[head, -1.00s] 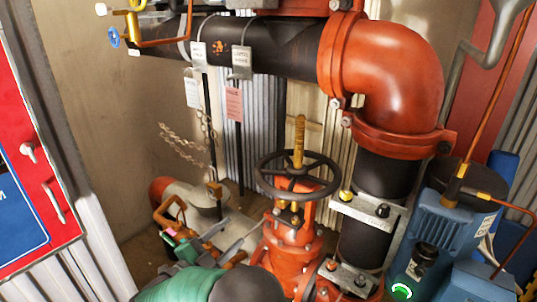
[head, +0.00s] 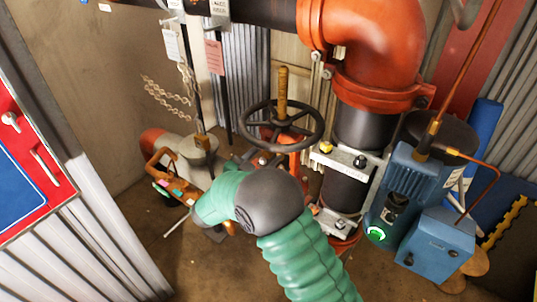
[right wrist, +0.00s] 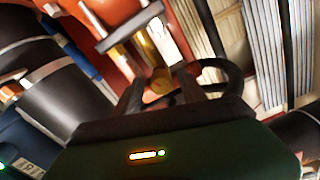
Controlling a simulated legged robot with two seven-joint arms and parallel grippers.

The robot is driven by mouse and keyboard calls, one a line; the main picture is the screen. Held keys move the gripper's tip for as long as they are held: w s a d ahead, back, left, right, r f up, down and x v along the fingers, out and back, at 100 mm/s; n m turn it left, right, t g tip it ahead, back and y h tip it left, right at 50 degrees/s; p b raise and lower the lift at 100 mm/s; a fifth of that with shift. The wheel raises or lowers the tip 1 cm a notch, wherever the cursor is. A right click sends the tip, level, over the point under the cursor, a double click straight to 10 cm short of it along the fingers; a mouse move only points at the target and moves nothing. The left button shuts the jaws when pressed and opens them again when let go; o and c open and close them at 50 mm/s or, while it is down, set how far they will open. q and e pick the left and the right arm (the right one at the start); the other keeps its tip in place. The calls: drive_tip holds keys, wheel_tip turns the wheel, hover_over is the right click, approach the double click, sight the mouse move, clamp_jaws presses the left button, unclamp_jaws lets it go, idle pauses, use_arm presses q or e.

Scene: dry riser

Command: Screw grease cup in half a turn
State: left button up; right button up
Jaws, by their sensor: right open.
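The handwheel valve shows in the head view with a black handwheel (head: 243,130) and a yellow stem (head: 282,90); my green right arm covers much of its red body. In the right wrist view, a round-ended brass-coloured fitting (right wrist: 160,82), possibly the grease cup, shows between the fingers of my right gripper (right wrist: 161,76). The fingers are apart, and I cannot tell whether they touch it. The black handwheel rim (right wrist: 215,82) is close beside the right finger. My right gripper's fingers are hidden in the head view. My left gripper is not in view.
A red pipe elbow (head: 365,35) and dark vertical pipe (head: 362,128) stand right of the handwheel. A blue motor pump (head: 408,185) is further right. Hanging chains (head: 170,95) and a red-blue panel (head: 25,165) lie left. Open floor shows at lower left.

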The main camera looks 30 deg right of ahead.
drive_tip(key=shift+w+d, duration=0.2)
drive_tip(key=shift+d, duration=0.25)
drive_tip(key=shift+w+r, duration=0.1)
drive_tip(key=shift+c, duration=0.3)
clamp_jaws()
drive_tip(key=shift+f+m+b, duration=0.25)
drive_tip(key=shift+m+b, duration=0.4)
drive_tip(key=shift+m, duration=0.25)
drive_tip(key=m+b, duration=0.1)
drive_tip(key=m, duration=0.1)
drive_tip(key=shift+m+b, duration=0.35)
drive_tip(key=shift+m, duration=0.05)
drive_tip(key=shift+r+m, duration=0.15)
drive_tip(key=shift+m, duration=0.35)
